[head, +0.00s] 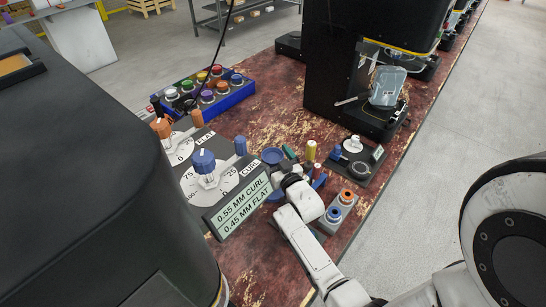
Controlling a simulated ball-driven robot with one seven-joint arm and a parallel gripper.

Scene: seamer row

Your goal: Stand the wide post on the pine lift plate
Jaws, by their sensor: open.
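Several small upright posts stand close together on the worn red bench top (275,125). A yellow post (311,150) is the tallest there, and a red post (317,171) stands just nearer. I cannot tell for certain which is the wide post.
A grey control panel (207,165) with knobs and a readout stands at left. A blue box of coloured buttons (215,90) is behind it. A small dark station (358,165) sits right, a two-button block (340,208) nearer. A black seamer (345,60) stands behind.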

